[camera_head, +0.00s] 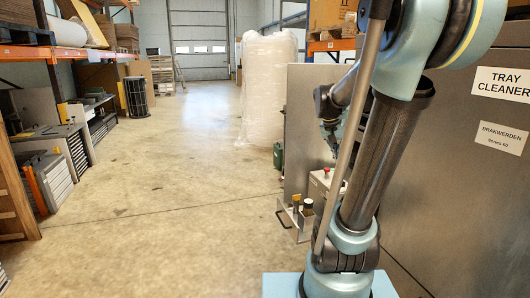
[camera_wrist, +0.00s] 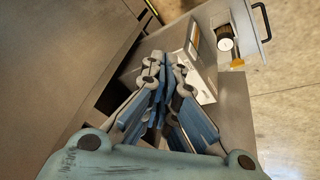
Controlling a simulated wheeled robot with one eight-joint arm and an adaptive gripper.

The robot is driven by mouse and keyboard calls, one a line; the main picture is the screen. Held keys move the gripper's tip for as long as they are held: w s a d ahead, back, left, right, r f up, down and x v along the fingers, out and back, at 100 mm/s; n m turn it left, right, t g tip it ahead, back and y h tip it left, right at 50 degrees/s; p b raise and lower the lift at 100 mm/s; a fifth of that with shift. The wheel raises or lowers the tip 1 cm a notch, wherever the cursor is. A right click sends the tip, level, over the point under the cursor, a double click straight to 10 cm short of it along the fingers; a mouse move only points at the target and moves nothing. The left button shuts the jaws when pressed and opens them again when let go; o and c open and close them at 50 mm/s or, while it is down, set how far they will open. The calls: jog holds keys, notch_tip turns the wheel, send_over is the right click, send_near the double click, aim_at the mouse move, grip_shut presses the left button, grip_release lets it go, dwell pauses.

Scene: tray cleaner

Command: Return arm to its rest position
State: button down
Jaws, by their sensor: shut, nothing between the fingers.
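My arm is raised on the right side of the head view, bent at the elbow in front of the steel tray cleaner (camera_head: 470,190). My gripper (camera_wrist: 163,75) shows in the wrist view, its blue-grey fingers drawn together and shut with nothing between them. In the head view only a dark part of the gripper (camera_head: 329,128) shows behind the arm links, in front of a steel panel (camera_head: 305,110). Its fingertips cannot be made out there. In the wrist view the gripper hangs over the machine's side, apart from the small holder below.
A control box with a red button (camera_head: 327,171) is close to my arm. Shelving (camera_head: 60,52) lines the left. The middle floor is clear.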

jog(key=s+a+f+n+y, duration=0.1)
jog(key=s+a+f+n, duration=0.1)
jog(key=s, duration=0.5)
jog(key=s+a+f+n+y, duration=0.1)
jog(key=s+a+f+n, duration=0.1)
jog(key=s+a+f, duration=0.2)
jog(key=s+a+f+n+y, duration=0.1)
jog(key=s+a+f+n, duration=0.1)
jog(key=s+f, duration=0.4)
jog(key=s+a, duration=0.1)
jog(key=s, duration=0.3)
jog(key=shift+s+f+y, duration=0.2)
jog(key=shift+f+y, duration=0.1)
jog(key=shift+f, duration=0.05)
jog(key=shift+w+f, duration=0.2)
jog(key=shift+w, duration=0.25)
